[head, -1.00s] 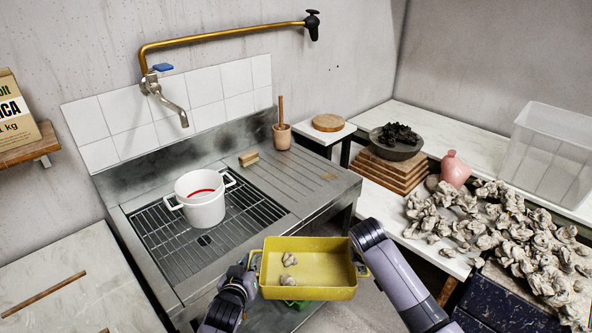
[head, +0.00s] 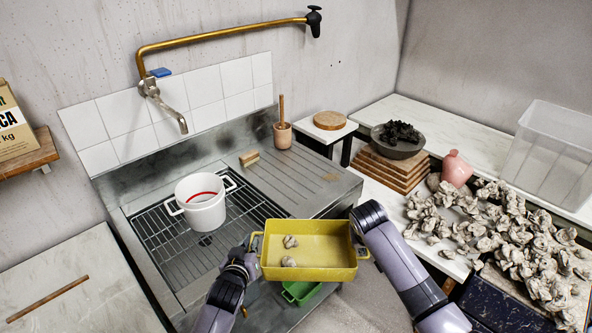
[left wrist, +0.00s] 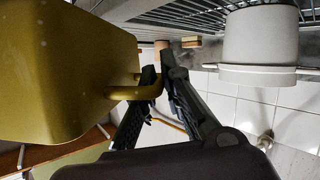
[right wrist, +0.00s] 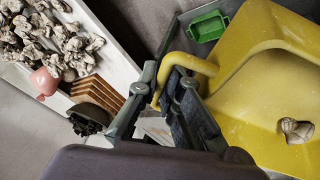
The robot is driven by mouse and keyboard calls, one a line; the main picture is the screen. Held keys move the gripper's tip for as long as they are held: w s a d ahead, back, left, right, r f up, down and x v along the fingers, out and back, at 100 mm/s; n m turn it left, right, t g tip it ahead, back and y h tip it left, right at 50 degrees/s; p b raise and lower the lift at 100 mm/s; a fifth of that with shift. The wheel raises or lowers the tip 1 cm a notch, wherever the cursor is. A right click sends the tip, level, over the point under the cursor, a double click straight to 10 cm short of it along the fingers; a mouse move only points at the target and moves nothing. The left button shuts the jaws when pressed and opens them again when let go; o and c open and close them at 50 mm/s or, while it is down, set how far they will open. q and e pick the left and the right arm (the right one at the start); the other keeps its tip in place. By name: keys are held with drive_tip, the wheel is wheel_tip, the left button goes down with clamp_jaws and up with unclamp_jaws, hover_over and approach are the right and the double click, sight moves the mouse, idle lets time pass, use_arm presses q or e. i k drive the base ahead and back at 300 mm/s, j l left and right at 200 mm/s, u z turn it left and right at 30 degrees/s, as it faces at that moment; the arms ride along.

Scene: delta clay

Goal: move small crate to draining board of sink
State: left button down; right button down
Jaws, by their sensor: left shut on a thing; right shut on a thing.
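The small yellow crate (head: 308,273) is held level between my two arms, in front of the sink's front edge. Two pale lumps lie inside it. My left gripper (head: 250,252) is shut on the crate's left handle, which also shows in the left wrist view (left wrist: 140,90). My right gripper (right wrist: 168,85) is shut on the right handle. The draining board (head: 300,178) is the ribbed steel right part of the sink, just beyond the crate. A brush (head: 249,159) lies at its back left, and a clay pot with a stick (head: 283,135) stands at its back edge.
A white bucket (head: 203,207) stands on the sink's grid (head: 165,240). A green crate (head: 301,292) is lower down, below my crate. Shells (head: 520,225) cover the right bench. The middle and front of the draining board are mostly clear.

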sight(306, 181)
drive_tip(key=i, duration=1.35)
